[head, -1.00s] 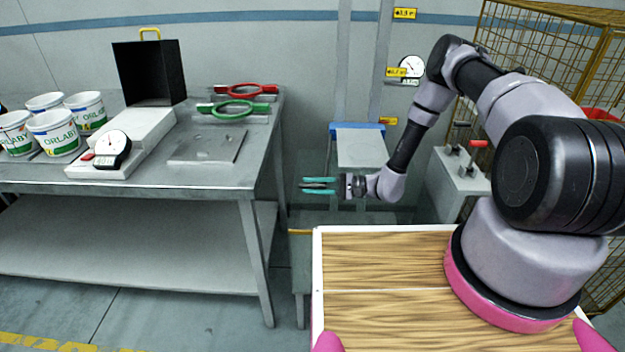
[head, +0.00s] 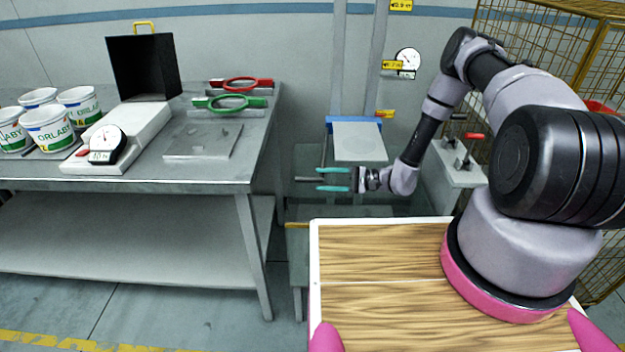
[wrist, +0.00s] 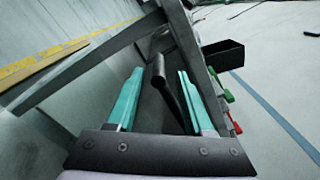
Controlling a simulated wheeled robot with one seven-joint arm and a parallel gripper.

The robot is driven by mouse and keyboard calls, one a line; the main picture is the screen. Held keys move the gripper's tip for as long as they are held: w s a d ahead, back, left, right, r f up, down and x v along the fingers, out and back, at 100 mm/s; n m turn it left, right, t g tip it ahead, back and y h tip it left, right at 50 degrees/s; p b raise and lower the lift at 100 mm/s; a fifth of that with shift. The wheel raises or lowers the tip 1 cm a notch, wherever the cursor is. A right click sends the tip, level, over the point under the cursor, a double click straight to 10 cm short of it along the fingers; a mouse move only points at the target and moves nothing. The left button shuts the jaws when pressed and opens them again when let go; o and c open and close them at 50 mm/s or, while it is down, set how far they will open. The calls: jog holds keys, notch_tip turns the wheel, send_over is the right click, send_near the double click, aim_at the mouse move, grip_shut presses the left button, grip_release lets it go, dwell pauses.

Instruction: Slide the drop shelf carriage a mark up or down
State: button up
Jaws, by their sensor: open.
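The drop shelf carriage (head: 359,142), a pale grey plate with a blue top edge, sits between two upright grey rails on the back wall in the head view. A dark bar (head: 324,155) stands out at its lower left. My gripper (head: 321,179) is open just below and left of the plate, its teal fingers pointing left, one above the other. In the wrist view a dark round bar (wrist: 168,88) runs between the open fingers of my gripper (wrist: 160,72). I cannot tell whether the fingers touch it.
Yellow mark labels (head: 392,65) line the right rail. A steel table (head: 215,172) with tubs, a dial gauge and red and green ring tools stands left. A grey block with a red lever (head: 473,136) and a wire cage (head: 545,50) are at right.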

jog(key=d, duration=0.6)
jog(key=shift+s, duration=0.1)
